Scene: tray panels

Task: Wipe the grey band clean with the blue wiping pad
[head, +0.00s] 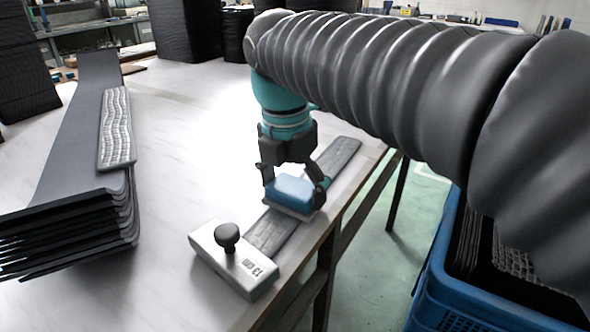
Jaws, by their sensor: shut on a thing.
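The grey band (333,160) lies flat along the table's right edge, running from the white block towards the back. It looks mottled, with lighter streaks. My gripper (294,185) is over the middle part of the band, shut on the blue wiping pad (291,190). The pad is level and at or just above the band; I cannot tell whether it touches. The pad and gripper hide part of the band.
A white block (233,262) with a black knob and "13 cm" marking sits at the band's near end. Stacked dark panels (75,150) with a patterned strip (116,128) stand at left. A blue crate (440,290) holding panels is beyond the table edge. The middle table is clear.

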